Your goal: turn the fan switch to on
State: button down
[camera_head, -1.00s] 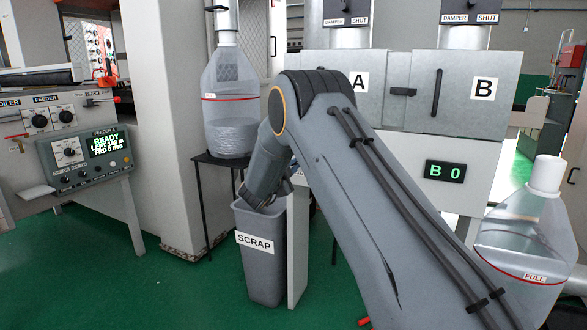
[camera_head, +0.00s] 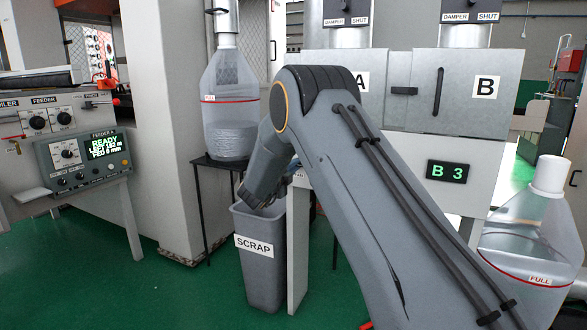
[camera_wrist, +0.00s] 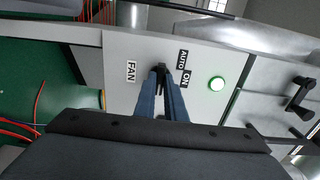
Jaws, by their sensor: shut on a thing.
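In the wrist view the fan switch (camera_wrist: 158,66) is a small dark handle on a pale panel, between the FAN label (camera_wrist: 131,72) and the AUTO and ON labels (camera_wrist: 184,70). My gripper (camera_wrist: 161,76), with two blue fingers, is shut on the switch. The fingers hide much of it, and I cannot tell exactly which label it points to. A round green lamp (camera_wrist: 217,84) right of the labels is lit. In the head view my arm hides the switch and the gripper tips.
A grey SCRAP bin (camera_head: 262,275) stands below my arm. Feeder A's control box (camera_head: 84,160) is at left. Ovens A and B (camera_head: 452,85) stand behind, with a display (camera_head: 450,171) reading B 3.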

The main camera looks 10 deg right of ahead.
jog(key=c, duration=1.8)
grip_release()
jog(key=shift+p+v, duration=0.5)
jog(key=shift+v, duration=3.45)
jog(key=shift+a, duration=0.1)
